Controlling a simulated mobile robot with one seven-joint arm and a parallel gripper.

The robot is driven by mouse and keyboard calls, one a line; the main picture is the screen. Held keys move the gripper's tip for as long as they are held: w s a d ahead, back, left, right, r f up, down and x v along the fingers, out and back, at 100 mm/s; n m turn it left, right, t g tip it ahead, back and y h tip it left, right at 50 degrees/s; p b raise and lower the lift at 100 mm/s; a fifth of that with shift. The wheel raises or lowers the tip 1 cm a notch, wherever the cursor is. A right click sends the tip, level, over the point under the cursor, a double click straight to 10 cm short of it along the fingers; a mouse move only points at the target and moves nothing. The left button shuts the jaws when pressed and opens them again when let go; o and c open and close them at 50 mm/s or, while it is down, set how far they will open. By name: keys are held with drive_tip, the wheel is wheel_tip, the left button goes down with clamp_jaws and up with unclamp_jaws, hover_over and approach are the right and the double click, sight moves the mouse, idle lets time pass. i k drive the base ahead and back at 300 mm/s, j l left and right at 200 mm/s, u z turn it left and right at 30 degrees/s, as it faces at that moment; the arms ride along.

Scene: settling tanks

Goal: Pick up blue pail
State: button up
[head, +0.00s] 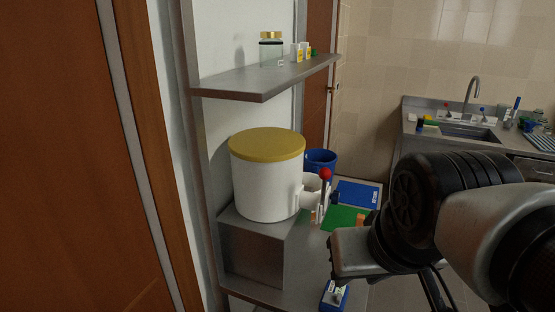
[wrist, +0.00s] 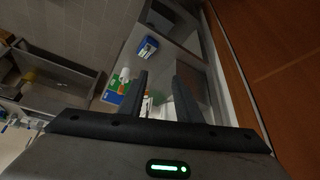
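The blue pail (head: 320,160) stands on the steel worktop in the head view, behind and to the right of a large white bucket with a yellow lid (head: 266,180). Its upper part shows; its lower part is hidden by a white container in front. My gripper (wrist: 160,82) shows in the wrist view with its two dark fingers apart and nothing held between them. In the head view my gripper's grey body is in front of the worktop, nearer than the pail and apart from it. I cannot make out the pail in the wrist view.
A red ball-topped item (head: 325,174), a blue book (head: 358,193) and a green mat (head: 343,218) lie near the pail. A small blue box (head: 333,295) is at the worktop's near end. A shelf (head: 265,80) with a jar (head: 271,50) overhangs the bucket. A sink (head: 468,132) is at right.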

sight(314, 160)
drive_tip(key=k+l, duration=0.15)
drive_tip(key=l, duration=0.2)
drive_tip(key=k+l+u, duration=0.1)
drive_tip(key=l, duration=0.25)
drive_tip(key=k+l, duration=0.15)
drive_tip(key=l, duration=0.2)
drive_tip(key=l+u, duration=0.3)
drive_tip(key=i+l+u, duration=0.1)
drive_tip(key=u, duration=0.15)
drive_tip(key=i+j+z, duration=0.45)
drive_tip(key=j, duration=0.25)
drive_tip(key=l+u, duration=0.25)
drive_tip(key=k+l+u, duration=0.2)
drive_tip(key=l, duration=0.25)
drive_tip(key=k+l+u, duration=0.1)
drive_tip(key=l+u, duration=0.15)
drive_tip(key=k+l+u, duration=0.25)
drive_tip(key=l, duration=0.15)
drive_tip(key=i+l+u, duration=0.25)
drive_tip(key=u, duration=0.2)
drive_tip(key=i+l+u, duration=0.25)
drive_tip(key=u, duration=0.25)
drive_tip(key=l, duration=0.1)
